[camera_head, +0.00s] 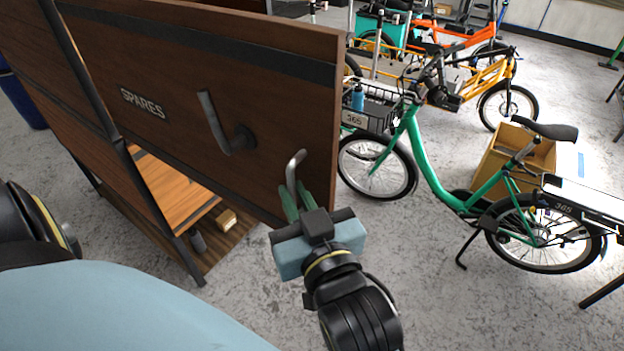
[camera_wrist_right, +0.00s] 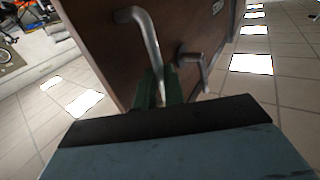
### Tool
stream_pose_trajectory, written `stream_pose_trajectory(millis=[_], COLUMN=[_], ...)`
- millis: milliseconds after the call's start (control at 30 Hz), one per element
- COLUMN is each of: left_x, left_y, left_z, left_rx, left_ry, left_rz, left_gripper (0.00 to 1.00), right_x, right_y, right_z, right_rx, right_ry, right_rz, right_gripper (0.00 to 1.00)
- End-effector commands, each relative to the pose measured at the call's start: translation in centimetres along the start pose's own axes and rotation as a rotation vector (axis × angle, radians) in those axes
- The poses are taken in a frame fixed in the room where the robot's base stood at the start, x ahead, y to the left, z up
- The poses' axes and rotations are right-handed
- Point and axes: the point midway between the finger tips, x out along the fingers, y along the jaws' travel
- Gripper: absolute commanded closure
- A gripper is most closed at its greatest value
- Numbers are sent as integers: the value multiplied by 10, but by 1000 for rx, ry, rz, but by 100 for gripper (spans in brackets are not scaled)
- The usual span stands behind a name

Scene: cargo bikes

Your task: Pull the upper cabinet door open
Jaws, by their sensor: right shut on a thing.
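The upper cabinet door (camera_head: 180,70) is a dark brown wooden panel marked SPARES, on the left of the head view. It juts out over the floor, with lighter wood inside the cabinet (camera_head: 165,190) showing below it. My right gripper (camera_head: 297,196) is shut on a pale bent metal handle (camera_head: 294,166) near the door's lower right corner. In the right wrist view the same handle (camera_wrist_right: 148,38) runs down between the green fingers (camera_wrist_right: 160,90). My left gripper is out of view.
A second, darker bent handle (camera_head: 228,130) sticks out from the panel. A small box (camera_head: 226,220) lies at the cabinet's bottom. A green bike (camera_head: 440,180) stands to the right, with a wooden crate (camera_head: 500,150) behind it. Bare floor (camera_head: 430,300) lies in front.

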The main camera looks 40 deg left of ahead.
Motion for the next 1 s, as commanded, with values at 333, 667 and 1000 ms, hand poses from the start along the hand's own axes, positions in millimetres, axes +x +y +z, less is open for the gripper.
stream_pose_trajectory(millis=[333, 667, 1000], left_x=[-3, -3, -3], left_y=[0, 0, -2], left_z=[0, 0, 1], left_rx=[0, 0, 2], left_ry=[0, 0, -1], left_rz=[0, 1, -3], left_gripper=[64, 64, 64], right_x=[-4, -4, -5], right_y=[-15, -16, -12], right_z=[-6, -6, -3], right_rx=[3, 3, 1], right_ry=[15, 14, 7], right_rz=[7, 6, 14], right_gripper=[100, 85, 68])
